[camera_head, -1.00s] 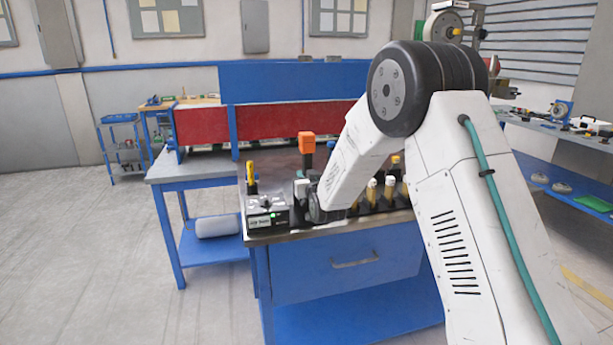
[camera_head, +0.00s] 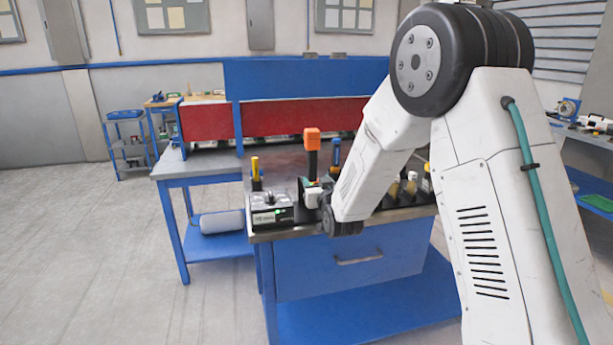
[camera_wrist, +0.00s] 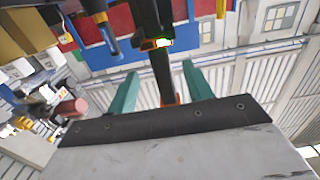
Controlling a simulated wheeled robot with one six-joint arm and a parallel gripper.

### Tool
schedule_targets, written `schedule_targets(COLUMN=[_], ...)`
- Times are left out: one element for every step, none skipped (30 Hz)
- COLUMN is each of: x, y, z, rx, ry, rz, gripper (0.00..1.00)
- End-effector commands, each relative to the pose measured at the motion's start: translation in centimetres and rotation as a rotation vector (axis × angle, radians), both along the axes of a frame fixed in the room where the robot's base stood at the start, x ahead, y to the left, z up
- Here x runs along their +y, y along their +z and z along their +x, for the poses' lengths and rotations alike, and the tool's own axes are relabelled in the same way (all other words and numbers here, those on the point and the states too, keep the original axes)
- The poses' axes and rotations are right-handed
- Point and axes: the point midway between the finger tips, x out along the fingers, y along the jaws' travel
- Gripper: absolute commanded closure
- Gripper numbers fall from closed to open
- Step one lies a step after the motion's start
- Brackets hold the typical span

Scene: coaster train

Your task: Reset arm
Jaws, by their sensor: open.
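My gripper (camera_wrist: 161,88) shows in the wrist view as two teal fingers spread apart. A black shaft with a small orange part (camera_wrist: 160,75) appears between the fingers in that picture; I cannot tell how far off it is, and no grip on it shows. In the head view my arm reaches over the near edge of the blue workbench (camera_head: 345,262). My wrist is bent down at that edge and the fingers are not clearly visible. An orange-topped black tool (camera_head: 312,150) stands upright on the bench just behind my wrist.
A grey box with a display (camera_head: 271,214) sits at the bench's front left corner. A yellow-handled tool (camera_head: 256,172) and a blue-handled tool (camera_head: 336,152) stand behind. More handled tools (camera_head: 410,183) stand to the right. The floor at the left is clear.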

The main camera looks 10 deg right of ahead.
Motion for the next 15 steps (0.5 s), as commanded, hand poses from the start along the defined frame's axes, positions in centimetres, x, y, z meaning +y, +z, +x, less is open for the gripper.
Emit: schedule_targets(x=[0.0,0.0,0.1,0.1,0.2,0.2,0.3,0.3,0.3,0.3,0.3,0.2,0.1,0.0,-0.1], y=[-0.5,-0.9,-1.8,-2.7,-3.9,-5.8,-7.1,-8.1,-9.0,-9.4,-9.7,-9.8,-9.7,-9.5,-9.1], z=[-0.3,-0.4,-0.5,-0.7,-1.0,-1.7,-2.4,-3.3,-4.7,-5.8,-7.1,-8.9,-10.3,-11.8,-13.9], rx=[0.023,0.045,0.086,0.129,0.183,0.268,0.338,0.407,0.499,0.567,0.631,0.714,0.776,0.834,0.912], ry=[0.001,0.002,0.004,0.006,0.008,0.012,0.015,0.018,0.023,0.024,0.027,0.029,0.031,0.033,0.034], rz=[0.001,0.001,0.002,0.002,0.002,0.002,0.002,0.002,0.001,0.001,0.001,0.001,0.001,0.001,0.000], gripper=[0.49,0.49,0.49,0.49,0.49,0.49,0.49,0.49,0.49,0.49,0.49,0.49,0.49,0.49,0.49])
